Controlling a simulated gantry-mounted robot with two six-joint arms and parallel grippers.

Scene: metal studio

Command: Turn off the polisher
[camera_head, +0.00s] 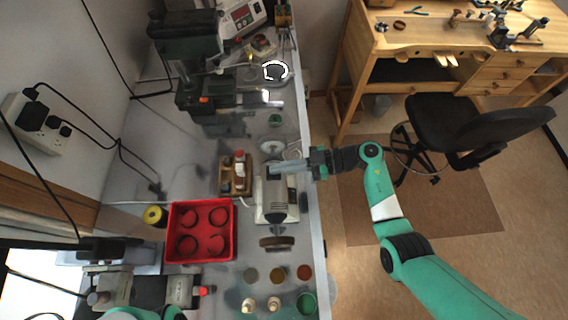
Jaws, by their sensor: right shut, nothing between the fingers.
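The polisher (277,205) is a pale bench machine near the right edge of the metal bench. It has a white wheel (271,147) at its far end and a brown wheel (277,242) at its near end. My right gripper (273,168) reaches in from the right, shut and empty, with its fingertips over the far part of the polisher's body. I cannot tell whether they touch it. The fingers hide part of the housing, and I cannot make out the switch.
A red tray (201,260) with dark rings and a wooden holder (235,188) with small bottles stand left of the polisher. Several small jars (278,275) stand in front. A dark drill-like machine (190,55) stands at the back.

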